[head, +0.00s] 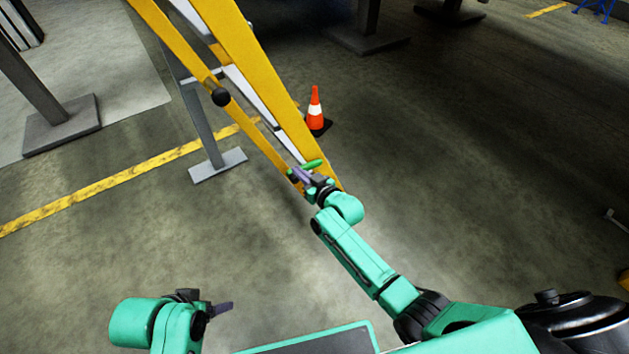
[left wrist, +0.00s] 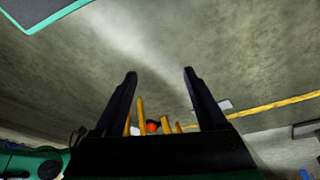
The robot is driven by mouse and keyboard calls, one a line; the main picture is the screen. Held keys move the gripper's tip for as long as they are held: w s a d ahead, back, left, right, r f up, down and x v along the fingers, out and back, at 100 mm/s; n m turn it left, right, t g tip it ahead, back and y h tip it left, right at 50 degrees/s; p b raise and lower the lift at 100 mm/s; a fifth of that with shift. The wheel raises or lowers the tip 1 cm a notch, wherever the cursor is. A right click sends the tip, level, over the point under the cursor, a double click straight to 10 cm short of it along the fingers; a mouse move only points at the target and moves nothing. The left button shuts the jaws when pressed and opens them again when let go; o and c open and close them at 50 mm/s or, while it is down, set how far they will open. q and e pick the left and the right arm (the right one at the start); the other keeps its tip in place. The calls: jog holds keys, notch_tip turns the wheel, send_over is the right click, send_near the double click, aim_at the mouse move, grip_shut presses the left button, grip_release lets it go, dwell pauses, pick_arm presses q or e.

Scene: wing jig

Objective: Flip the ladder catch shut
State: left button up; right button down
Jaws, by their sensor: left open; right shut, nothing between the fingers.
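The yellow ladder (head: 252,72) comes in from the top left of the head view, its lower end near the picture's middle. A green lever (head: 313,164), which looks like the catch, lies across its lower end. My right gripper (head: 299,173) is shut and empty right at this lever. I cannot tell whether it touches the lever, and the gripper partly hides that end. My left gripper (head: 222,308) is low at the left, away from the ladder. The left wrist view shows its two fingers (left wrist: 160,73) apart with nothing between them.
An orange and white cone (head: 315,109) stands just right of the ladder. A grey stand (head: 217,165) is at its left, and a grey post base (head: 62,124) is farther left. A yellow floor line (head: 100,187) runs across the left. The floor at the right is largely clear.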

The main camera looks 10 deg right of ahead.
pick_arm(q)
jog(key=shift+n+g+y, duration=0.3)
jog(key=shift+g+y, duration=0.3)
jog(key=shift+g, duration=0.2)
jog(key=a+f+p, duration=0.1)
jog(key=f, duration=0.1)
jog(key=s+a+f+p, duration=0.1)
jog(key=a+f+p, duration=0.1)
jog(key=shift+s, duration=0.1)
pick_arm(e)
jog(key=v, duration=0.8)
jog(key=shift+s, duration=0.1)
